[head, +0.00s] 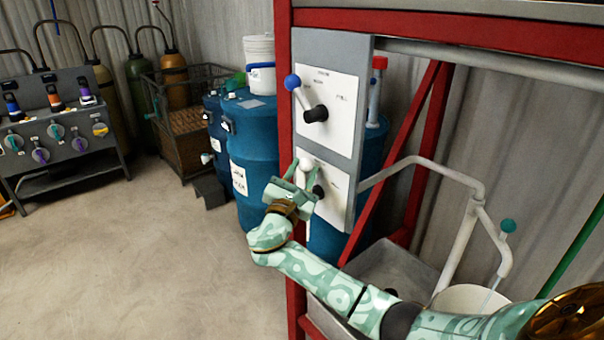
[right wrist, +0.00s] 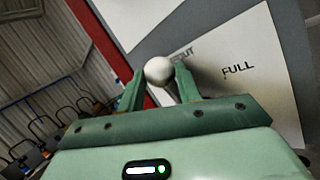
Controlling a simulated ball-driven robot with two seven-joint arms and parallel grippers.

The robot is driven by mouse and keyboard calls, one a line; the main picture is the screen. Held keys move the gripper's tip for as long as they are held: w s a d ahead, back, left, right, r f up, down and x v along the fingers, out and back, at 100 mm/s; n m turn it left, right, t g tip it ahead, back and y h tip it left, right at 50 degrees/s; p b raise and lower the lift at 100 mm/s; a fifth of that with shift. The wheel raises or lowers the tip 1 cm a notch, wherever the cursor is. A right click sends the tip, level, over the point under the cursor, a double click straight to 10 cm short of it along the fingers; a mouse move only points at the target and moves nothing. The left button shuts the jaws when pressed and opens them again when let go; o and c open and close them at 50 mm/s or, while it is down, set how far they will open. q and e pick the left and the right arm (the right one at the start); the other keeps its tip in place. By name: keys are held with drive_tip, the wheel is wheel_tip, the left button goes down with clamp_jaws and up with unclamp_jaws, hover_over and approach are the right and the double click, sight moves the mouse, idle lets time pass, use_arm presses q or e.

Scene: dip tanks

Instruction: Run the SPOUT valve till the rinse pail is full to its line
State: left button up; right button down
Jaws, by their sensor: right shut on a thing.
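The SPOUT valve's white ball knob (head: 306,164) is on the lower white plate of the panel; it also shows in the right wrist view (right wrist: 159,70). My right gripper (head: 299,175) is shut on this knob, one finger on each side. The plate's wording is partly hidden, but "FULL" reads clearly right of the knob. The white rinse pail (head: 468,297) stands at bottom right below the bent grey spout pipe (head: 462,236). A thin pale streak runs down from the spout's end into the pail. My right arm hides the pail's front; its line and water level cannot be seen. My left gripper is not in view.
An upper valve with a blue knob (head: 292,82) sits just above on the same panel. A red frame post (head: 284,130) stands beside it. A grey tank (head: 390,268) lies below.

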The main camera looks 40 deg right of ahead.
drive_tip(key=c, duration=1)
unclamp_jaws()
drive_tip(key=shift+a, duration=0.1)
drive_tip(key=b+v, duration=0.1)
drive_tip(key=v, duration=1.5)
drive_tip(key=shift+s, duration=0.1)
